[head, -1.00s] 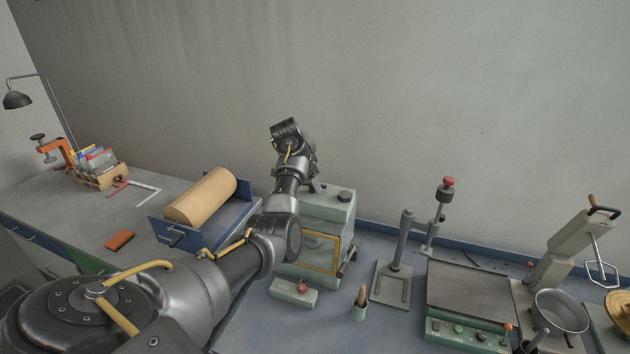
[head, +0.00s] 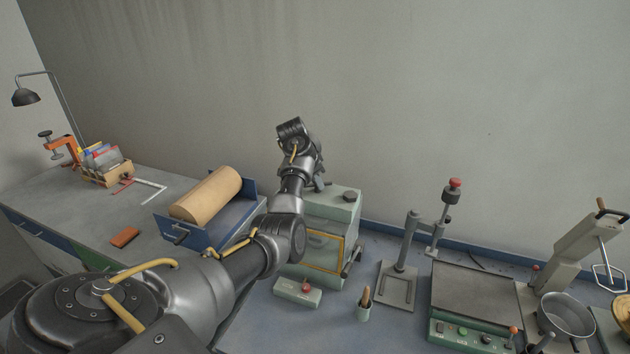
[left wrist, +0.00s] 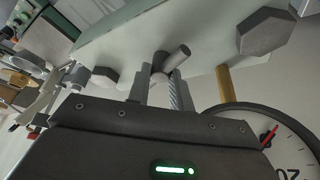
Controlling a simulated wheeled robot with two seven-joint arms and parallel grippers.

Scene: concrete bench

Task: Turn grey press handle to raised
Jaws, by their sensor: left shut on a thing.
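A pale green box-shaped machine (head: 318,212) with a yellow-framed front stands on the bench in the middle of the head view. My left gripper (head: 318,183) is at its top left, mostly hidden behind my own wrist. In the left wrist view my left gripper (left wrist: 158,88) is shut on a short grey handle (left wrist: 176,56), with one finger on each side of it. The handle sits close against the machine's pale green face (left wrist: 130,35). Its full length and exact angle are hard to tell. My right gripper is not in view.
A grey stand with a red knob (head: 454,184) is right of the machine. A roll in a blue tray (head: 207,193) is left. A dial gauge (left wrist: 285,145) is near the gripper.

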